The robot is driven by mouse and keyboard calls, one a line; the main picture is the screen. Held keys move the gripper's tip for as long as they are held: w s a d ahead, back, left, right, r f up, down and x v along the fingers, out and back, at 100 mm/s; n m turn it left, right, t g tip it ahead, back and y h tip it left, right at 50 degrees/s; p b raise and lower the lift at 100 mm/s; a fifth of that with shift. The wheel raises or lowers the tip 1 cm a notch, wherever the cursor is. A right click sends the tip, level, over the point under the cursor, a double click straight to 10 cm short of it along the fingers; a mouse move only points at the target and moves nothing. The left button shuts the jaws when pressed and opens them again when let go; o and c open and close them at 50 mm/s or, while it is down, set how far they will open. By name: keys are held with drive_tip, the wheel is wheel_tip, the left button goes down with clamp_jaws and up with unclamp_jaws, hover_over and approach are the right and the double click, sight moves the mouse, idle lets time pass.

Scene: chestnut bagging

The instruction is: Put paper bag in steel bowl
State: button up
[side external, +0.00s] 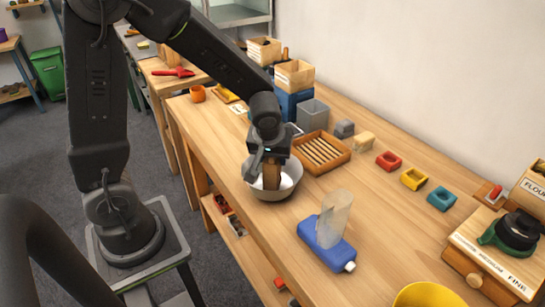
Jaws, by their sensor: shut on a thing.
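The steel bowl (288,189) stands near the front edge of the wooden bench, below my arm. My gripper (271,162) points down over the bowl and is shut on the paper bag (272,177), a narrow brown shape. The bag is upright, and its lower part is within the bowl's rim in this view. I cannot tell whether it touches the bottom of the bowl. My gripper's fingers partly hide the bag's top.
A slatted wooden tray (321,152) stands close behind the bowl to the right.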

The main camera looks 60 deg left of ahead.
drive_tip(key=shift+f, duration=0.35)
drive_tip(key=shift+f, duration=0.1)
drive_tip(key=o, duration=1)
drive_tip(key=v, duration=1.1)
drive_tip(key=s+d+r+m+t+h, duration=0.2)
drive_tip(key=s+r+m, duration=0.4)
drive_tip(key=s+m, duration=0.3)
drive_tip(key=s+d+h, duration=0.1)
drive_tip(key=s, duration=0.2)
drive_tip(key=shift+d, duration=0.2)
drive_tip(key=shift+s, duration=0.1)
